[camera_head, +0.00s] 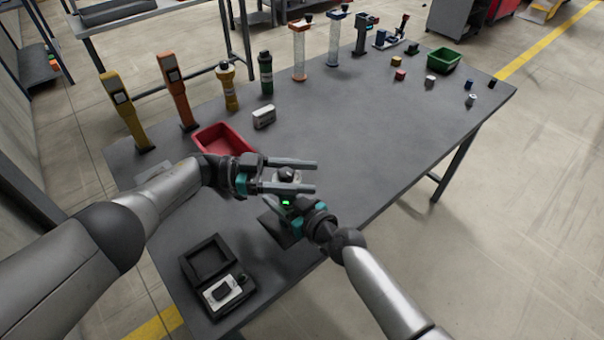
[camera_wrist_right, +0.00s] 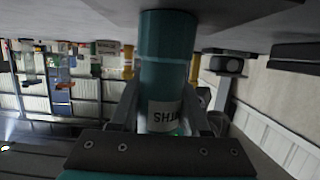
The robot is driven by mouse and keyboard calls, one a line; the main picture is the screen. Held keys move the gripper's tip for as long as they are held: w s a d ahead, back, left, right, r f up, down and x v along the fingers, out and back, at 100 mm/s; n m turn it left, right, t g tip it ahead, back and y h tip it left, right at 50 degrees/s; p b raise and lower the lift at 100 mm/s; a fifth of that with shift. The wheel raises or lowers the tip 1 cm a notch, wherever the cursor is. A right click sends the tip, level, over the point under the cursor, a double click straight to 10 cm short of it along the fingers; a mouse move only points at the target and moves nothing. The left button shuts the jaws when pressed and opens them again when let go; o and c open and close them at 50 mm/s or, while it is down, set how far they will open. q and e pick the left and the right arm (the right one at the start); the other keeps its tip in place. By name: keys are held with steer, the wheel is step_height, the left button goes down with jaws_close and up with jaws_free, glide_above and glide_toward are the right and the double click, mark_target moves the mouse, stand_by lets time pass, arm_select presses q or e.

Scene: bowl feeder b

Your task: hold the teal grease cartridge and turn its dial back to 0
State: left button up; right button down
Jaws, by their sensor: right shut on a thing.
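The teal grease cartridge (camera_wrist_right: 168,60) fills the middle of the right wrist view, with a white label near my fingers. My right gripper (camera_wrist_right: 168,112) is shut on it, one finger on each side. In the head view, my right gripper (camera_head: 296,206) comes from below, and most of the cartridge is hidden there. The dark dial end (camera_head: 287,175) of the held cartridge shows between the fingers of my left gripper (camera_head: 300,177). Those two fingers are parallel and spread apart, one on each side of the dial end. The dial reading is too small to tell.
A black open case (camera_head: 207,260) with a white device lies at the near left of the table. A red tray (camera_head: 222,139) stands behind my left gripper. A green bin (camera_head: 444,60) and several small blocks sit far right. Tall tools line the far edge. The table's right middle (camera_head: 370,140) is clear.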

arm_select(q)
steer(key=shift+o, duration=0.3)
steer(key=shift+r, duration=0.2)
step_height(320, 180, up, 10)
stand_by(0.7)
steer(key=shift+f, duration=0.2)
